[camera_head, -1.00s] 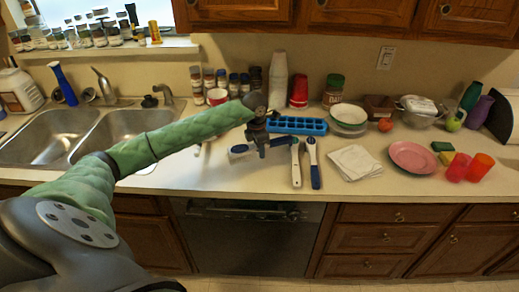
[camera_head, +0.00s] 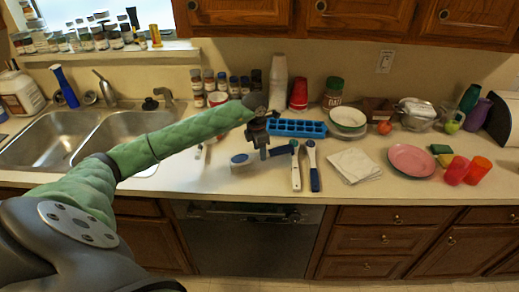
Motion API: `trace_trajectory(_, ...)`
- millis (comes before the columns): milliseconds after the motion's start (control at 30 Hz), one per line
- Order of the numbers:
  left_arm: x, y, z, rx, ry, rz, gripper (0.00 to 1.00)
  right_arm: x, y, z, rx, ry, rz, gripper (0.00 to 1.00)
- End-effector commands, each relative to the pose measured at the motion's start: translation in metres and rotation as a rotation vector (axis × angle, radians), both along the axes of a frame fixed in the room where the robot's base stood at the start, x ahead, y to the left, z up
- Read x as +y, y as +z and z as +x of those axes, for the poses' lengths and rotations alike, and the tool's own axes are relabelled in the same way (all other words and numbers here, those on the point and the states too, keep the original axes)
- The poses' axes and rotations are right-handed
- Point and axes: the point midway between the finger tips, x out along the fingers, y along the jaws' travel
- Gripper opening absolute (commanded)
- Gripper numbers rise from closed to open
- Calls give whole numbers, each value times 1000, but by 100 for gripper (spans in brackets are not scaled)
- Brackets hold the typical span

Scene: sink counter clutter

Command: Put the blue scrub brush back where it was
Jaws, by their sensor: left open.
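The blue scrub brush (camera_head: 240,159) lies crosswise on the counter, its pale-edged head to the left and its blue handle to the right. My left gripper (camera_head: 263,153) points down over the middle of the brush, its fingers open around or just above the handle. The gripper hides the middle of the brush. The handle's right end comes close to a white-handled brush (camera_head: 295,170); I cannot tell whether they touch. A blue-and-white brush (camera_head: 313,168) lies just right of that one. My right gripper is not in view.
A blue ice tray (camera_head: 300,128) lies behind the gripper. A white folded cloth (camera_head: 353,165) and a pink plate (camera_head: 411,160) are to the right. The double sink (camera_head: 50,140) is at left. Cups and jars line the back. Counter front of the brush is clear.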

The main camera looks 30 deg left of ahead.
Motion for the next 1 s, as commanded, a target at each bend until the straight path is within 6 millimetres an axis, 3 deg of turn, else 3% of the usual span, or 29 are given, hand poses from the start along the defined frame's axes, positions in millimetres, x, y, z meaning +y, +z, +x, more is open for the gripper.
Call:
trace_trajectory(33,1,2,1,-3,0,1,52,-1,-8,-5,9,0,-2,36)
trace_trajectory(133,1,10,0,-4,-1,0,52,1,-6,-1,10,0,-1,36)
trace_trajectory(400,2,36,-1,-4,0,1,52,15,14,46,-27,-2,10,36)
trace_trajectory(800,5,94,-5,-5,-1,0,52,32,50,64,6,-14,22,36)
trace_trajectory(1000,6,112,-7,-3,-1,1,52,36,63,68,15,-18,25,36)
